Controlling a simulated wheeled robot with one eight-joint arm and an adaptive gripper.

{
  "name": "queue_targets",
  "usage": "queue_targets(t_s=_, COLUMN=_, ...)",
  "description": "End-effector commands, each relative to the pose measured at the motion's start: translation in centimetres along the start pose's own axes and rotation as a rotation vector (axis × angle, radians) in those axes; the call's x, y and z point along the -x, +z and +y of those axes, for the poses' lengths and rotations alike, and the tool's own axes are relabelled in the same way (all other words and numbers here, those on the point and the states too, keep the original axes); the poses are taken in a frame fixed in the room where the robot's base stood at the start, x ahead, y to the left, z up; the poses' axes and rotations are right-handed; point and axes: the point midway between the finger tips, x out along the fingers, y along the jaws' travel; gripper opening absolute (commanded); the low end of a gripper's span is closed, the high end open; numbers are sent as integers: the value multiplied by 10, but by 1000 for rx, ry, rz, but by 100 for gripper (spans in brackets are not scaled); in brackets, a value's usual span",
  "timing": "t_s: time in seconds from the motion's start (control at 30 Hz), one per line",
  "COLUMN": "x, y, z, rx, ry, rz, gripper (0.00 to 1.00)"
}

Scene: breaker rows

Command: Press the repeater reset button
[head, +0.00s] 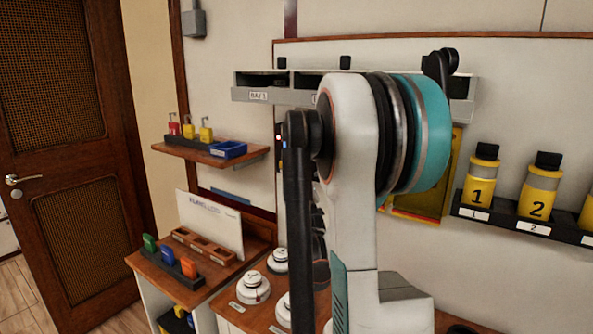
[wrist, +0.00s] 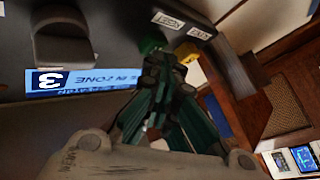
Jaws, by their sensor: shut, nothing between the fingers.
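In the wrist view a dark panel (wrist: 110,35) shows upside down with a lit blue display (wrist: 85,80) bearing a "3" and zone text. A green button (wrist: 151,44) and a yellow button (wrist: 187,51) sit on it near two small white labels (wrist: 168,20), which I cannot read surely. My gripper (wrist: 165,62) is shut and empty, its tips close to both buttons; I cannot tell whether it touches either. Which button is the reset is unclear. In the head view my arm hides the gripper and most of the panel; a small red light shows beside the arm.
A wooden shelf (head: 205,149) with padlocks and a blue tray is left of my arm. Below are a bench with white round detectors (head: 253,288) and coloured items. Numbered yellow bottles (head: 538,190) stand in a rack at right. A brown door (head: 60,150) is far left.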

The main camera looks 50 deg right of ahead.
Motion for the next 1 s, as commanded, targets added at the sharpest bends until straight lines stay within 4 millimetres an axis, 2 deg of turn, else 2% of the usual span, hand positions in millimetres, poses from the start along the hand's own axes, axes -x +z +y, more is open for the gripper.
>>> queue_targets(t_s=0.43, x=-4, y=3, z=3, rx=-1, ry=1, rz=0, gripper=0)
queue_targets(t_s=1.0, x=3, y=-2, z=-2, rx=-1, ry=0, rz=0, gripper=0)
